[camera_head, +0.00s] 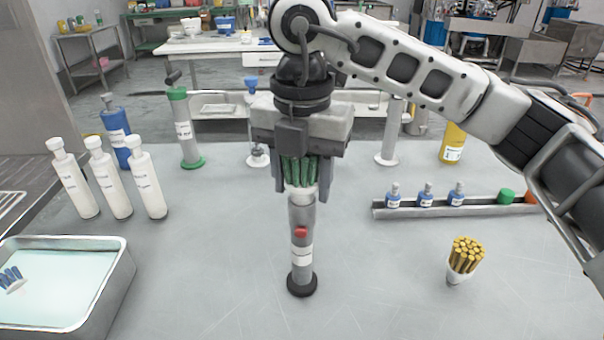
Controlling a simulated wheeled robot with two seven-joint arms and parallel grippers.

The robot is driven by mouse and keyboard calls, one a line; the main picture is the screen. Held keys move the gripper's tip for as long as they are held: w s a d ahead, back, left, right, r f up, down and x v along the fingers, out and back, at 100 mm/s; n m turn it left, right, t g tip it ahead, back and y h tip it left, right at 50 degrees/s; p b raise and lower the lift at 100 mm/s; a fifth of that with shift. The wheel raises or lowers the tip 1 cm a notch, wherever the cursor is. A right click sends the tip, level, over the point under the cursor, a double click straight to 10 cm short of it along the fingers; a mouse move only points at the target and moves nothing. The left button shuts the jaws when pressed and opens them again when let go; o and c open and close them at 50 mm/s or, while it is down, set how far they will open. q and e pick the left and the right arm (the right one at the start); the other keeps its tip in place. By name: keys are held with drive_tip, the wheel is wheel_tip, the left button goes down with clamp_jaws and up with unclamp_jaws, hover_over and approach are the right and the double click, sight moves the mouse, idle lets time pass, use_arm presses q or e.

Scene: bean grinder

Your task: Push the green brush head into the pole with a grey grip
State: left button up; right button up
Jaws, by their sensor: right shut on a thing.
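My right gripper (300,182) points straight down in the middle of the table, with one finger on each side of the green brush head (298,170). It is shut on the brush head, whose green bristles point up between the fingers and whose white collar is at the bottom. The pole with a grey grip (302,220) stands upright directly below, with a red button, a white label and a black foot. The white collar meets the top of the pole; I cannot tell how deep it sits. My left gripper is out of view.
A yellow brush head (466,255) stands at the right front. White bottles (108,183) and a blue bottle (115,135) stand left. A tray of liquid (115,275) is at front left. The front middle is clear.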

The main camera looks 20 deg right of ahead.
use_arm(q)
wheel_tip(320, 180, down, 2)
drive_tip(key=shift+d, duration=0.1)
use_arm(e)
drive_tip(key=shift+f, duration=0.35)
drive_tip(key=o, duration=1.1)
drive_tip(key=shift+c, duration=0.2)
drive_tip(key=shift+r, duration=0.25)
use_arm(q)
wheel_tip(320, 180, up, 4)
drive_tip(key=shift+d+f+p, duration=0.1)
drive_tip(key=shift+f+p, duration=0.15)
drive_tip(key=shift+p, duration=0.8)
use_arm(e)
wheel_tip(320, 180, up, 16)
drive_tip(key=shift+f, duration=0.1)
